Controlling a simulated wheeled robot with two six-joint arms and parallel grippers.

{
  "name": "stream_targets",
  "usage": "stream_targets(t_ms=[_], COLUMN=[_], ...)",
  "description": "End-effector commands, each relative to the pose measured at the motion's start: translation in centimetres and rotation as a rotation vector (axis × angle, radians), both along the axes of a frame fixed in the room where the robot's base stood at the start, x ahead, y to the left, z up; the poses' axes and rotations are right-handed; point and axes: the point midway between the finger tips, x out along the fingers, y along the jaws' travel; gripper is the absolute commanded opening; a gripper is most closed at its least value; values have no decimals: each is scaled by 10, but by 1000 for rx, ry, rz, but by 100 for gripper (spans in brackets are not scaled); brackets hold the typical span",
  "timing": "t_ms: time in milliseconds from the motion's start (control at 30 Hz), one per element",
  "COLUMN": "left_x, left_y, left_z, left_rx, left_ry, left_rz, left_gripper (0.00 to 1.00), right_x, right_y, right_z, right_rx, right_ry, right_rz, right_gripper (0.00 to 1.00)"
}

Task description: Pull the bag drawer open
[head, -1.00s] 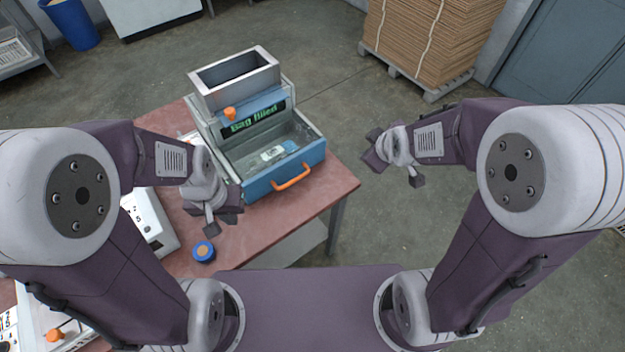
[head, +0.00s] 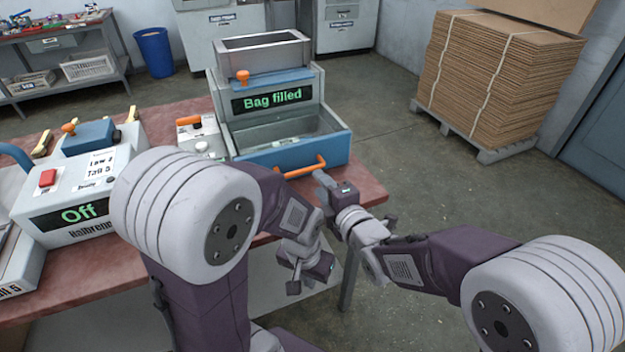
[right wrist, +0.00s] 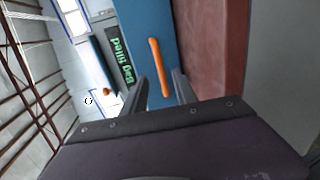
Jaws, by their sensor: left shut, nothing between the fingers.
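The bag machine (head: 225,115) stands on the table, and its screen (head: 272,97) reads "Bag filled". Its low blue drawer (head: 300,152) faces me, with an orange handle (head: 305,168) on the front. Something small and pale lies inside behind the front. My right gripper (head: 334,187) is open close to the handle's right end. In the right wrist view the right gripper (right wrist: 160,76) has a finger on each side of the orange handle (right wrist: 154,55); contact cannot be told. My left gripper (head: 308,276) is shut and empty, lower down, in front of the table edge.
A white machine with a screen reading "Off" (head: 82,213) stands at the table's left. A cardboard stack (head: 490,80) on a pallet and a blue bin (head: 153,50) stand behind. Floor at right is clear.

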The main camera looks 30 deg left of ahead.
Motion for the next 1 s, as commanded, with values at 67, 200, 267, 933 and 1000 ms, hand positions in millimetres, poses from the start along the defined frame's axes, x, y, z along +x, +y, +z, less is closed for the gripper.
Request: stream_targets(t_ms=[67, 200, 267, 933, 1000], left_x=[0, 0, 0, 0, 0], left_y=[0, 0, 0, 0, 0], left_z=[0, -3, -4, -6, -6], left_rx=[0, 0, 0, 0, 0], left_ry=[0, 0, 0, 0, 0], left_rz=[0, 0, 0, 0, 0], left_gripper=[0, 0, 0, 0, 0], right_x=[6, 25, 33, 57, 57], right_y=[6, 28, 37, 65, 65], right_z=[-2, -9, -12, -18, -18], right_rx=[-1, 0, 0, -1, -1], right_ry=[2, 0, 2, 2, 2], right_rz=[-1, -2, -2, -3, -3], right_gripper=[34, 34, 34, 1, 0])
